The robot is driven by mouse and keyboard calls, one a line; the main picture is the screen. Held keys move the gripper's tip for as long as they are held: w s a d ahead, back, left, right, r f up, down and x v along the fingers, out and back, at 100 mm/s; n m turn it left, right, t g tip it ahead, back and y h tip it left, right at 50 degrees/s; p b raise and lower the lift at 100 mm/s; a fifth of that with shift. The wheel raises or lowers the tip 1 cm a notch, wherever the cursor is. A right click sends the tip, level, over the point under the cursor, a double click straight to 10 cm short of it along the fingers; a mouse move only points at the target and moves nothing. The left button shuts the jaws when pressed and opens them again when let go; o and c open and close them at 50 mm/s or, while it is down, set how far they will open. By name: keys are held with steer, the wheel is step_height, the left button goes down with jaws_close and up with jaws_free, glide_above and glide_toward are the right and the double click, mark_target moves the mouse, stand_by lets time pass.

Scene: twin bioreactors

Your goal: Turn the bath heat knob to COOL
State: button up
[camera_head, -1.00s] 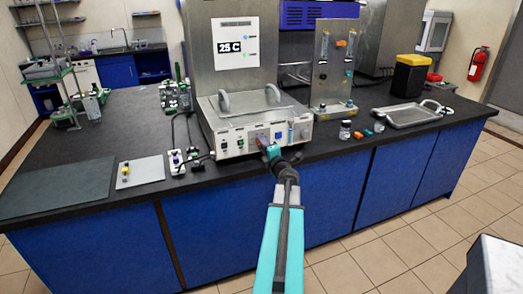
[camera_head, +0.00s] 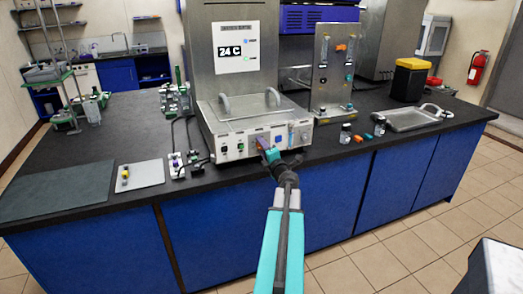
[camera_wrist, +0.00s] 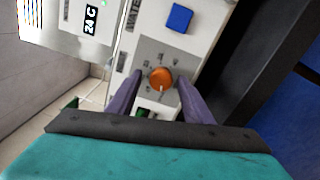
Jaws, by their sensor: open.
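The bath (camera_head: 222,148) is a steel box with a lid and a white front panel on the black bench. Its heat knob (camera_wrist: 161,78) is orange with a white pointer, on a grey dial plate in the wrist view; the dial lettering is too small to read. My gripper (camera_wrist: 160,84) is open, with a purple finger on each side of the knob and a gap visible around it. In the head view my gripper (camera_head: 264,147) is at the bath's front panel and hides the knob.
A blue square button (camera_wrist: 180,17) sits near the knob on the panel. A flowmeter panel (camera_head: 334,70), small bottles (camera_head: 345,133) and a metal tray (camera_head: 411,118) stand to the right. A white plate (camera_head: 140,175) lies on the bench to the left.

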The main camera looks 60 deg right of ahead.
steer(key=shift+s+a, duration=0.1)
steer(key=shift+s, duration=0.05)
steer(key=p+v, duration=0.4)
steer(key=v, duration=0.7)
steer(key=shift+r, duration=0.15)
stand_by(0.4)
steer(key=p+v, duration=0.2)
steer(key=p, duration=0.5)
steer(key=shift+p, duration=0.3)
steer(key=shift+s+a+p, duration=0.2)
steer(key=shift+p, duration=0.5)
